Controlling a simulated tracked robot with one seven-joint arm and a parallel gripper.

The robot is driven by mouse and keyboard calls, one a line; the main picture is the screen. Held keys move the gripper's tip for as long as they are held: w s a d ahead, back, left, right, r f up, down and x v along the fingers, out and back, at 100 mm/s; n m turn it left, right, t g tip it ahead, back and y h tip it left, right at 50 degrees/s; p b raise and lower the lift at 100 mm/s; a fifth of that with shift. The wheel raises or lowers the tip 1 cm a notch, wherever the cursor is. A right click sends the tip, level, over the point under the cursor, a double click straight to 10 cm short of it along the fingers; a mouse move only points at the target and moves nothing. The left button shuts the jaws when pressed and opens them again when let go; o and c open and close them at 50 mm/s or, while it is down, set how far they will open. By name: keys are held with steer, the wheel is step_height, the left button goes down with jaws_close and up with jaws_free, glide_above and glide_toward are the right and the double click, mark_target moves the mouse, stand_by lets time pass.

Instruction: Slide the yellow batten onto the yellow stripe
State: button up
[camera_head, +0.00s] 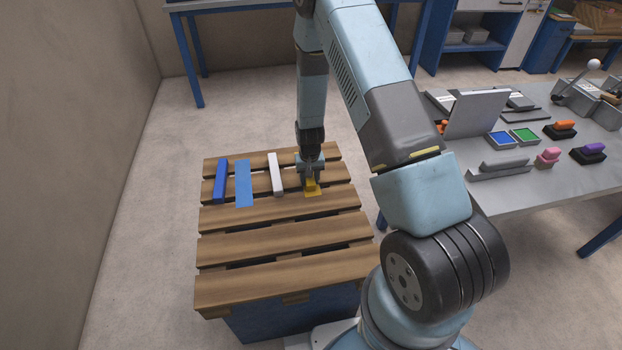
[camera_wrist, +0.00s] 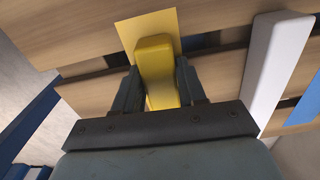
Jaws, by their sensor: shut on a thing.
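The yellow batten (camera_wrist: 156,68) is between the fingers of my gripper (camera_wrist: 160,88) in the wrist view, and the gripper is shut on it. The batten also shows under the gripper in the head view (camera_head: 310,184). The flat yellow stripe (camera_wrist: 127,36) lies on the pallet boards, and its visible part shows around the batten's end and to its left. In the head view the stripe (camera_head: 316,194) shows at the batten's near end. The batten covers part of the stripe, and the gripper hides the batten's other end.
On the wooden pallet (camera_head: 285,242), a white batten (camera_head: 275,174) lies left of my gripper. Further left are a light-blue stripe (camera_head: 243,184) and a dark-blue batten (camera_head: 221,181). The pallet's near boards are clear. A grey table (camera_head: 520,190) with several small items stands on the right.

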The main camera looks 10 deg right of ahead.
steer(key=o, duration=1.2)
steer(key=shift+r, duration=0.1)
step_height(320, 180, up, 14)
steer(key=s+d+r+t, duration=0.1)
steer(key=s+r, duration=0.2)
steer(key=r, duration=0.6)
steer(key=s+d+r+t, duration=0.1)
steer(key=s+d+r, duration=0.15)
steer(key=r, duration=0.65)
steer(key=s+d+r+t, duration=0.1)
steer(key=s+r, duration=0.2)
steer(key=r, duration=0.5)
steer(key=s+d+r+t, duration=0.1)
steer(key=s+d+r, duration=0.1)
steer(key=s+r, duration=0.5)
steer(key=s+d+r+t, duration=0.1)
steer(key=s+r, duration=0.6)
steer(key=s, duration=0.8)
steer(key=shift+s+d+t, duration=0.2)
steer(key=shift+d+t, duration=0.1)
steer(key=shift+d, duration=0.1)
